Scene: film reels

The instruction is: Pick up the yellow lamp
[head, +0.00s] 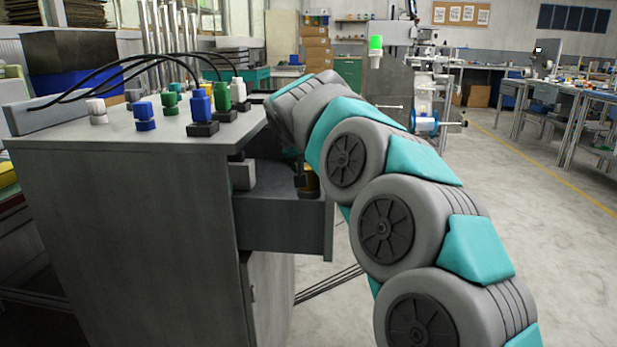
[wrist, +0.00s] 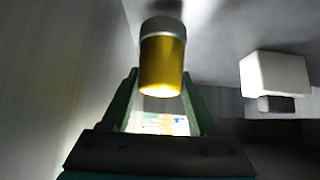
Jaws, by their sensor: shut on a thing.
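The yellow lamp (wrist: 162,65) is a short yellow cylinder with a grey end and a bright glowing end. In the wrist view it sits between the two green fingers of my gripper (wrist: 160,78), which is shut on it. In the head view a small part of the yellow lamp (head: 311,183) shows at the open drawer (head: 283,226) of the grey cabinet. My arm hides most of my gripper there. I cannot tell whether the lamp touches the drawer floor.
A white block-like part (wrist: 275,73) lies right of the lamp in the wrist view; a pale one (head: 242,173) shows in the drawer in the head view. The cabinet top (head: 150,128) above holds blue, green and white connectors and black cables. Floor to the right is clear.

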